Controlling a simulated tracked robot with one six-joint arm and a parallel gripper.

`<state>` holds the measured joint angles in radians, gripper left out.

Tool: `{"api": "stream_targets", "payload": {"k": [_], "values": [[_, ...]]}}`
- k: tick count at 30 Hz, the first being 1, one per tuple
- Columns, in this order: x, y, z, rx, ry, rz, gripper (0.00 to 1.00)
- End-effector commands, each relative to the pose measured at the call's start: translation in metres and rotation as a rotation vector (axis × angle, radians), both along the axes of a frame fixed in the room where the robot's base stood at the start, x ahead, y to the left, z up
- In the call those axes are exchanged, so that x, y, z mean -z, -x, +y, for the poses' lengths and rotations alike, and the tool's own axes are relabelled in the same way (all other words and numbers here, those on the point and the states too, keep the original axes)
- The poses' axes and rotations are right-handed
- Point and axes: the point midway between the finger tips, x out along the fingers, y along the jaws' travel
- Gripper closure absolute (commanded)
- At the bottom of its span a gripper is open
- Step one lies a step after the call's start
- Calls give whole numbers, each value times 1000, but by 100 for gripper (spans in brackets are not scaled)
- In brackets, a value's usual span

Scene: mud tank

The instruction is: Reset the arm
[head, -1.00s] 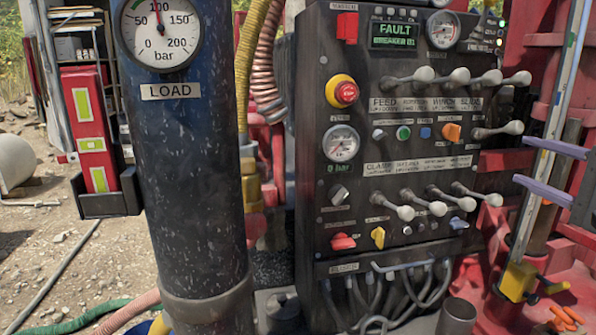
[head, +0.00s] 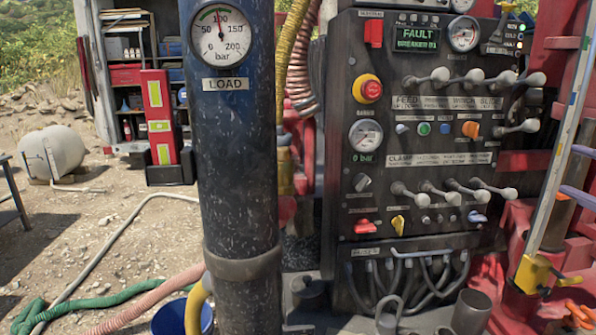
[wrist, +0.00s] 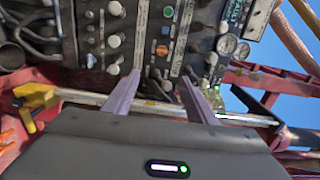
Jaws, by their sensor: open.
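My gripper (wrist: 160,78) shows in the wrist view as two pale purple fingers, apart, with nothing between them. They reach toward the black control panel, which fills the upper part of that view, tilted. In the head view the purple fingers (head: 576,173) show only at the right edge, right of the panel (head: 345,215); the rest of my arm is out of frame there. The panel's display (head: 417,38) reads FAULT, BREAKER 01.
A dark column (head: 238,170) with a LOAD gauge (head: 220,36) stands left of the panel. A levelling staff (head: 565,140) with a yellow foot (head: 533,273) stands near my fingers. Hoses (head: 100,295) and a blue bucket (head: 180,318) lie low left. Open gravel lies further left.

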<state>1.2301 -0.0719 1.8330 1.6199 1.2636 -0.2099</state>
Motion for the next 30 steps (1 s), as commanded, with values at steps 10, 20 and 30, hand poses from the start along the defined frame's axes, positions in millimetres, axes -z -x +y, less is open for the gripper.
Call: {"api": "stream_targets", "payload": {"k": [10,20,30], "values": [[28,-26,54,-96,5,109,48],[77,-47,137,-236,41,291,48],[153,-38,254,-433,179,569,48]]}}
